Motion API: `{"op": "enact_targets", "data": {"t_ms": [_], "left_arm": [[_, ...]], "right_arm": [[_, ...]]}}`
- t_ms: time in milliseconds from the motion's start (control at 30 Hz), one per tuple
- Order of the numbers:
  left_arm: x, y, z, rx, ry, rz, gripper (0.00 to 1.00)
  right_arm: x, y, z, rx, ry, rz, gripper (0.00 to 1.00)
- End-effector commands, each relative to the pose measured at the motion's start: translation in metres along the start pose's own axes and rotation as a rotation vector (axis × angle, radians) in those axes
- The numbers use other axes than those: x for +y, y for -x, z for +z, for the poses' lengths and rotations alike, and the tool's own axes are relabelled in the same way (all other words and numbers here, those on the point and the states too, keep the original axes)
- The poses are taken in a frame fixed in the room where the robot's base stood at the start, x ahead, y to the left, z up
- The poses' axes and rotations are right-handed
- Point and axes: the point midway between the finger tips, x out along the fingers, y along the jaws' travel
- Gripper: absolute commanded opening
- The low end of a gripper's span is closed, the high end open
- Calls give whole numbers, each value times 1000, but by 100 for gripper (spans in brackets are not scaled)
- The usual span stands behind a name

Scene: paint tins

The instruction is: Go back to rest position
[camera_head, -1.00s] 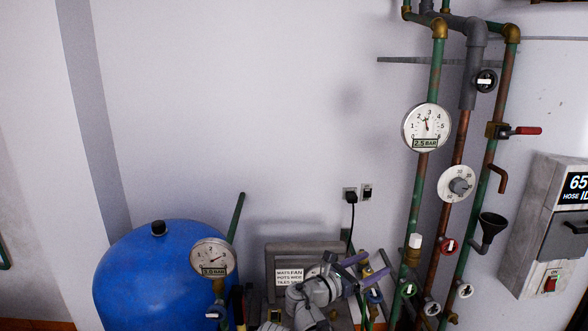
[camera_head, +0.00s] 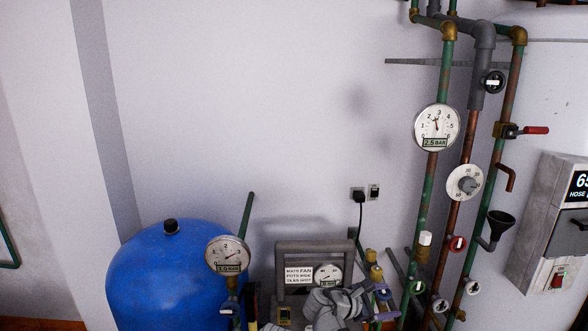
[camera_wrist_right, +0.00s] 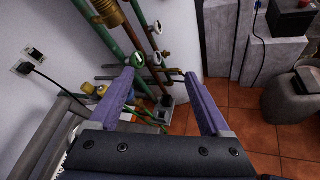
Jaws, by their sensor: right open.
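My right gripper (camera_head: 388,302) is low in the head view, in front of the pipes' lower ends. Its grey wrist and purple fingers show. In the right wrist view my right gripper (camera_wrist_right: 159,76) has its two purple fingers spread wide, with nothing held between them. Beyond the fingers are pipes and the tiled floor. My left gripper is in neither view.
A blue tank (camera_head: 165,280) with a gauge (camera_head: 228,255) stands at the lower left. A grey framed panel (camera_head: 315,246) stands behind my right arm. Pipes with valves and a dial gauge (camera_head: 437,127) run up the wall. A grey control box (camera_head: 545,225) hangs at the right.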

Motion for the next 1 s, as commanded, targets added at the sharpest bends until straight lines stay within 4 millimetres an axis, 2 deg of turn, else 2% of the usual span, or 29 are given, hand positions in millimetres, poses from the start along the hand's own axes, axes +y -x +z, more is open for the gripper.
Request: {"op": "enact_targets", "data": {"t_ms": [200,300,400,600,800,900,1000], "left_arm": [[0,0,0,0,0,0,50],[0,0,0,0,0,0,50],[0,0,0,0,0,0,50],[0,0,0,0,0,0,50],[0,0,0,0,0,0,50],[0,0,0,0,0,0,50],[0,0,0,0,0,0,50]], "right_arm": [[-60,-13,-33,209,-384,-225,82],[-93,-9,-56,316,-636,-405,82],[-116,2,-76,389,-848,-579,82],[-140,26,-99,456,-1129,-854,82],[-152,50,-112,478,-1322,-1088,82],[-156,62,-117,480,-1402,-1200,82],[-156,79,-125,486,-1356,-1190,82]]}}
